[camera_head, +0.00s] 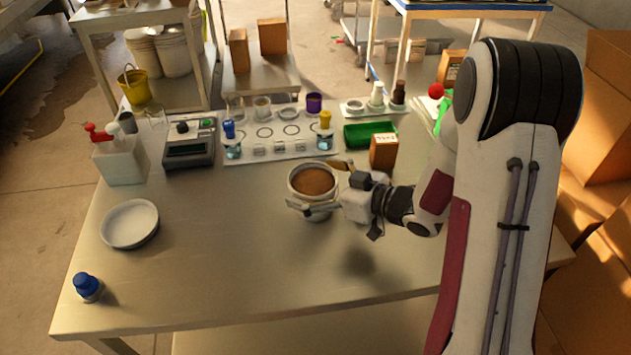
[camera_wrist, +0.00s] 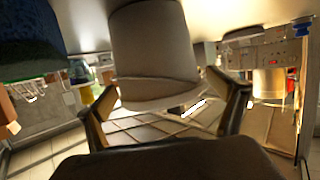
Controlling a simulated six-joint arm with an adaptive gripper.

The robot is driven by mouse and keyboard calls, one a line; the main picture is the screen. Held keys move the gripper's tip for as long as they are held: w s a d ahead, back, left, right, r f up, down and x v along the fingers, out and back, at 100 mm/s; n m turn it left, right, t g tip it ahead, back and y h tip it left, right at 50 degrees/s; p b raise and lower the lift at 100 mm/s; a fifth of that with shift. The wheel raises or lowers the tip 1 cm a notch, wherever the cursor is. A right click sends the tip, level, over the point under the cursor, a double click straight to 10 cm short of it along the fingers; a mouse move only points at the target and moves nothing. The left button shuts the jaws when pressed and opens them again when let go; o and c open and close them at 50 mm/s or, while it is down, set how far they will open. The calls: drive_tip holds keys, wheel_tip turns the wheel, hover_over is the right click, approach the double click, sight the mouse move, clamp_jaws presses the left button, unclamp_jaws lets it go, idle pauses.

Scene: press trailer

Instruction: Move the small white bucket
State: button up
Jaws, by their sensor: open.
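The small white bucket (camera_head: 313,182) is near the middle of the metal table and holds brown material. It also fills the upper middle of the wrist view (camera_wrist: 155,50), where the picture looks upside down. My gripper (camera_head: 313,208) reaches in from the right, with its fingers around the bucket's sides. In the wrist view my gripper (camera_wrist: 163,92) is open, one finger on each side of the bucket. I cannot tell whether either finger touches it. Part of the bucket's lower side is hidden behind the gripper in the head view.
A white plate (camera_head: 130,222) and a blue-capped bottle (camera_head: 88,288) are at left. A scale (camera_head: 190,150), a white jug (camera_head: 121,160), a glassware tray (camera_head: 235,156), a green tray (camera_head: 368,136) and a brown box (camera_head: 384,152) stand behind. The table's front middle (camera_head: 240,270) is clear.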

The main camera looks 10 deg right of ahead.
sight(313, 193)
drive_tip(key=c, duration=1.5)
drive_tip(key=shift+s, duration=0.1)
drive_tip(key=shift+s+a, duration=0.2)
drive_tip(key=shift+s, duration=0.7)
drive_tip(key=o, duration=1.5)
drive_tip(key=shift+d, duration=0.1)
